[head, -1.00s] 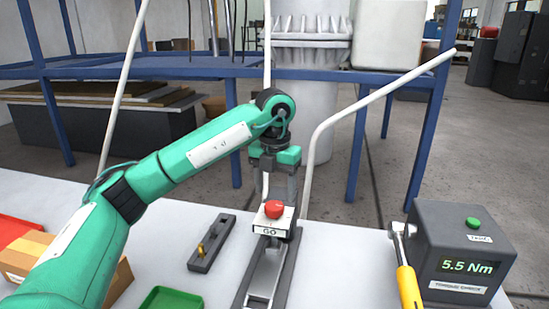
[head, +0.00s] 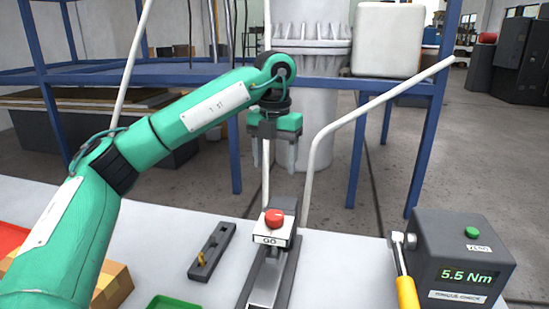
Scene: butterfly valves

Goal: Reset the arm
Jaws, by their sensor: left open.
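My left arm comes in from the left in the head view. Its gripper (head: 279,165) points down, open and empty. It hangs above and a little behind a red button (head: 274,217) on a box marked GO (head: 270,239), with a visible gap to it. The box sits on a grey rail fixture (head: 270,277) on the white table. My right gripper does not show.
A torque checker (head: 452,260) reading 5.5 Nm stands at the right, with a yellow-handled tool (head: 406,290) at its side. A dark holder (head: 212,251), a green tray (head: 175,302) and a cardboard box (head: 112,284) are on the white table (head: 340,265). A blue frame (head: 428,150) stands behind.

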